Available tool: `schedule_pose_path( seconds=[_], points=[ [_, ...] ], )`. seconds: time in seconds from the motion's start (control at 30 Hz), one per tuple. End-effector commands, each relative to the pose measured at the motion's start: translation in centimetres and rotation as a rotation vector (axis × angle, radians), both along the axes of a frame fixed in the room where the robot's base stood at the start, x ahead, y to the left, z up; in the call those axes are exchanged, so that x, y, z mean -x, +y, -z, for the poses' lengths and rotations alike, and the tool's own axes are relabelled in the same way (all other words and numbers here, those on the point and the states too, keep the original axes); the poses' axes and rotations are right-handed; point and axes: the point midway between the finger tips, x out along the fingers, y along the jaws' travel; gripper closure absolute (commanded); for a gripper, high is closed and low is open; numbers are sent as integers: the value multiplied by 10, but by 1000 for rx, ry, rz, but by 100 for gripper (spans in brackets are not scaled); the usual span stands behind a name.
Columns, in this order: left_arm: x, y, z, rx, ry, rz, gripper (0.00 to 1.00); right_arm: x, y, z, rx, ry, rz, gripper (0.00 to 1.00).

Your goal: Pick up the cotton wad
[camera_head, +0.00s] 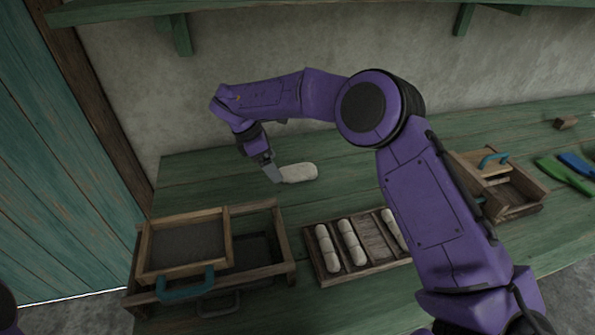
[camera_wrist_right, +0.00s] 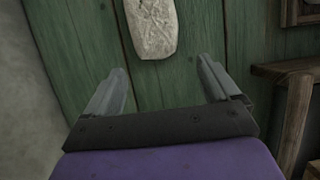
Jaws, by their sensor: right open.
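The cotton wad (camera_head: 299,172) is a whitish, rounded oblong lying on the green bench at the back, left of centre. In the right wrist view the wad (camera_wrist_right: 152,27) shows a crinkled surface, and its far end is cut off by the frame's top edge. My right gripper (camera_head: 272,172) is at the wad's left end. In the wrist view its two fingers (camera_wrist_right: 163,68) are spread wide and empty. The wad's near end is just ahead of the gap between the fingertips, nearer the left one. My left gripper is not in view.
A divided wooden tray (camera_head: 318,267) holds several pale rolls at the front. A wooden box (camera_head: 283,240) with a lifted-in drawer (camera_head: 215,216) stands left of it. Another wooden box (camera_head: 525,188) and green and blue tools (camera_head: 565,175) are at right. Bench around the wad is clear.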

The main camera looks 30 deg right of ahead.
Motion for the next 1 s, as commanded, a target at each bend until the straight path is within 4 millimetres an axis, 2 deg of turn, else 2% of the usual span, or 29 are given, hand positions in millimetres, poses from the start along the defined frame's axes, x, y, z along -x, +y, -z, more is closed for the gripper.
schedule_pose_path(
  seconds=[0.1,0.2,0.47,0.5,0.67,1.0],
  points=[
    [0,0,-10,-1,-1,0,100,0,-8,19,0,5,-1,11],
    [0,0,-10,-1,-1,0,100,1,-13,34,1,3,-1,11],
    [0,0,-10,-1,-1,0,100,1,-15,41,0,1,-3,11],
    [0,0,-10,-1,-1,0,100,1,-15,41,0,1,-3,18],
    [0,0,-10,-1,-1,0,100,1,-15,40,0,1,-3,69],
    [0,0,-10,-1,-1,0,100,1,-15,40,0,0,-3,70]
  ],
)
